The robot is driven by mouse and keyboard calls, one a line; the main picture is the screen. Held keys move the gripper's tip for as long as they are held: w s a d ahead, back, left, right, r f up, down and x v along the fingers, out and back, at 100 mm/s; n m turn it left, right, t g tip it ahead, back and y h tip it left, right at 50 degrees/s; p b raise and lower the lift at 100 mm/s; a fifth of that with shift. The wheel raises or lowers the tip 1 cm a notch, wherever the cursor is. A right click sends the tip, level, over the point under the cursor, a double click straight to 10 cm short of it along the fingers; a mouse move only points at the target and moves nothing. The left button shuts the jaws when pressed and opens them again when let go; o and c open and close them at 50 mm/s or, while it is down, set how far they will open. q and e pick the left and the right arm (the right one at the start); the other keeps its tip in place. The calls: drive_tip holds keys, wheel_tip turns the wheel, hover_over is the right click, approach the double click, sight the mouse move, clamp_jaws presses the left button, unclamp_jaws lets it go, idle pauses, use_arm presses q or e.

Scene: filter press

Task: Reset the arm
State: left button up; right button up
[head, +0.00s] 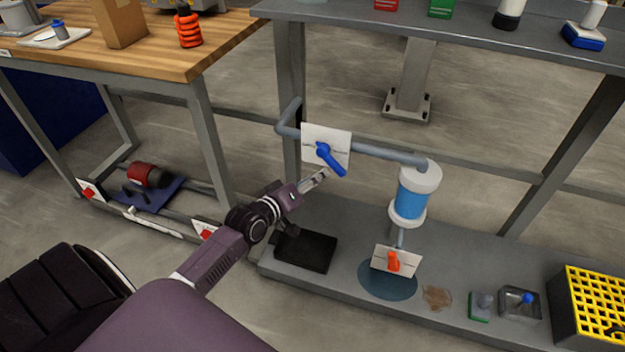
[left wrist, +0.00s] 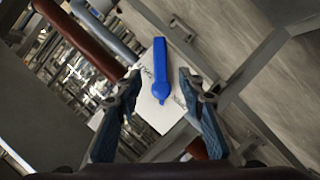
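My left arm reaches in from the left in the head view, and its gripper (head: 316,180) is just below a blue valve handle (head: 330,158) on a white plate (head: 338,136). In the left wrist view, the left gripper (left wrist: 160,85) has its two fingers apart. The blue handle (left wrist: 158,75) shows between and beyond them, with the white plate (left wrist: 150,110) behind it. Nothing is seen held. I cannot tell whether a finger touches the handle. My right gripper is in neither view.
A grey pipe (head: 385,154) runs to a blue and white filter housing (head: 410,196) above an orange-handled valve (head: 393,262). A black tray (head: 305,250), a puddle (head: 388,281) and a yellow-topped bin (head: 596,300) are on the lower shelf. A wooden bench (head: 150,50) stands at the left.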

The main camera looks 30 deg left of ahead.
use_arm(q)
drive_tip(key=shift+s+r, duration=0.1)
drive_tip(key=shift+s, duration=0.25)
idle(0.3)
